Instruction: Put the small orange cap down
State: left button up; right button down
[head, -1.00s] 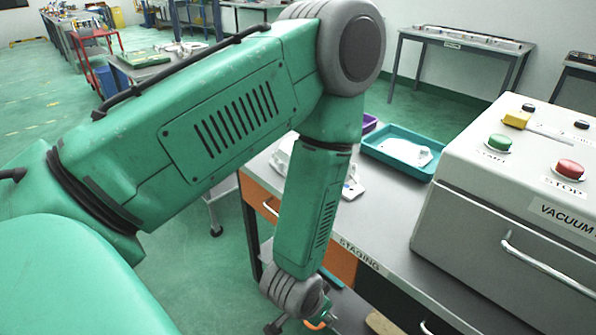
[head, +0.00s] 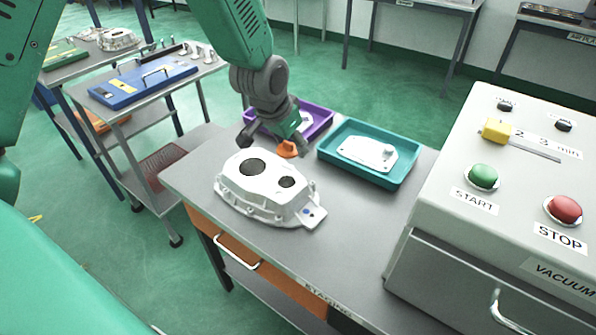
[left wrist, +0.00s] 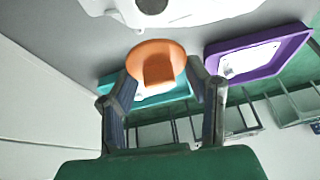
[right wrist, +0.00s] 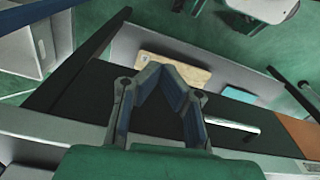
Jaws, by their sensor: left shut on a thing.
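The small orange cap (head: 289,149) is held in my left gripper (head: 270,142), above the grey table between the white casting (head: 262,187) and the trays. In the left wrist view the cap (left wrist: 157,62) sits between the two fingertips of the left gripper (left wrist: 158,75), its round disc facing away from the palm. The cap looks clear of the casting and the table, though its exact height is hard to tell. My right gripper (right wrist: 161,72) shows only in the right wrist view, its fingertips together with nothing between them.
A teal tray (head: 325,154) with a flat white part and a purple tray (head: 327,112) stand behind the casting. A grey vacuum machine (head: 460,240) with START and STOP buttons stands at the right. Bare table top (head: 345,235) lies in front of the teal tray.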

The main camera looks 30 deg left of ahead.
pick_arm(q)
send_over(295, 179)
jog(key=s+a, duration=0.1)
jog(key=a, duration=0.1)
notch_tip(295, 179, down, 6)
jog(key=f, duration=0.1)
jog(key=d+f, duration=0.1)
jog(key=f, duration=0.1)
jog(key=shift+s+d+f, duration=0.1)
jog(key=shift+d+f, duration=0.05)
jog(key=shift+d, duration=0.25)
jog(key=shift+d+f, duration=0.1)
jog(key=shift+c, duration=0.6)
jog(key=shift+a, duration=0.3)
jog(key=o, duration=0.8)
jog(key=shift+a+f, duration=0.2)
jog(key=shift+a, duration=0.2)
jog(key=shift+o, duration=0.2)
jog(key=shift+a+f, duration=0.1)
jog(key=shift+f, duration=0.05)
jog(key=shift+s+d, duration=0.1)
jog(key=shift+d, duration=0.35)
